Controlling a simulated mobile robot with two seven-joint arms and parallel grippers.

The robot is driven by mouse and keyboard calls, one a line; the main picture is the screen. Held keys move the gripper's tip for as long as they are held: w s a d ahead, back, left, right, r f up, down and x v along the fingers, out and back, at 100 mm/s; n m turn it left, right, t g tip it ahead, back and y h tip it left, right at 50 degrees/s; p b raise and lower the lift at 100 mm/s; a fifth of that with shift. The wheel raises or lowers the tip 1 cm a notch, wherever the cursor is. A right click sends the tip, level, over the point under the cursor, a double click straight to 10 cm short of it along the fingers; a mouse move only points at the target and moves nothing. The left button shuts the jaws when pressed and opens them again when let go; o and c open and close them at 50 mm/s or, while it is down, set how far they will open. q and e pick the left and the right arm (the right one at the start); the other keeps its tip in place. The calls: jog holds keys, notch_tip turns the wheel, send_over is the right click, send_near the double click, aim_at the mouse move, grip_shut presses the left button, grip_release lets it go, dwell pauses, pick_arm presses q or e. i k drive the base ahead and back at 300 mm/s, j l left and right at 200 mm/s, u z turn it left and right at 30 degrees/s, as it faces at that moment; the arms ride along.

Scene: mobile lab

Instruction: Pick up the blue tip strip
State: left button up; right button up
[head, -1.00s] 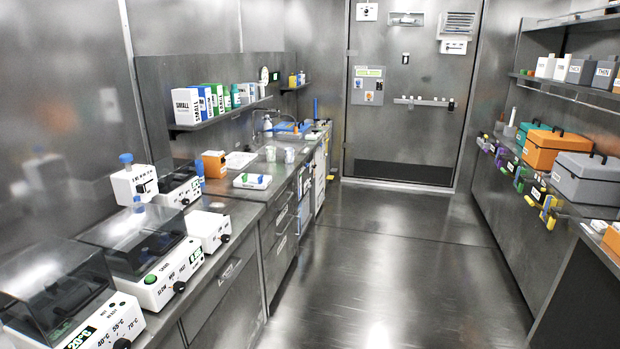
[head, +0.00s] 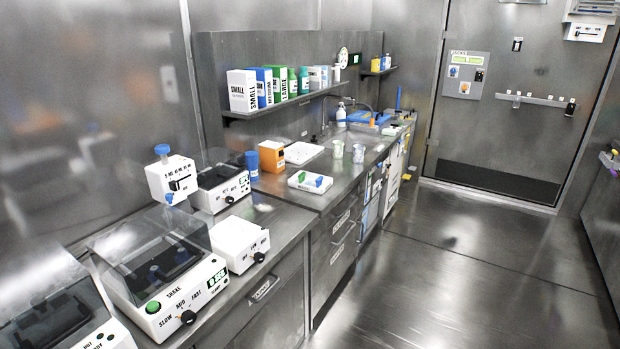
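A small white tray (head: 298,188) sits on the left counter, near its front edge. A small blue piece (head: 318,181), which may be the blue tip strip, is in it. A small green piece (head: 304,178) is beside the blue one on its left. They are too small to make out in detail. Neither of my grippers shows in the head view.
An orange box (head: 271,156) and a blue container (head: 252,166) stand behind the tray. Two cups (head: 358,153) are to its right. A white device (head: 240,244) and a shaker (head: 165,285) stand nearer on the left counter (head: 278,226). The floor (head: 460,275) is clear.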

aim_at(319, 181)
jog(key=i+l+u, duration=0.15)
jog(key=i+l, duration=0.15)
jog(key=i, duration=0.15)
jog(key=i+l+u, duration=0.15)
jog(key=i+l, duration=0.25)
jog(key=i+l+u, duration=0.1)
jog(key=i+l, duration=0.3)
jog(key=i+l+u, duration=0.15)
jog(key=i+l, duration=0.25)
jog(key=i+l+u, duration=0.15)
jog(key=i+l, duration=0.25)
jog(key=l, duration=0.15)
jog(key=i+l+u, duration=0.15)
jog(key=i+l, duration=0.15)
jog(key=l, duration=0.25)
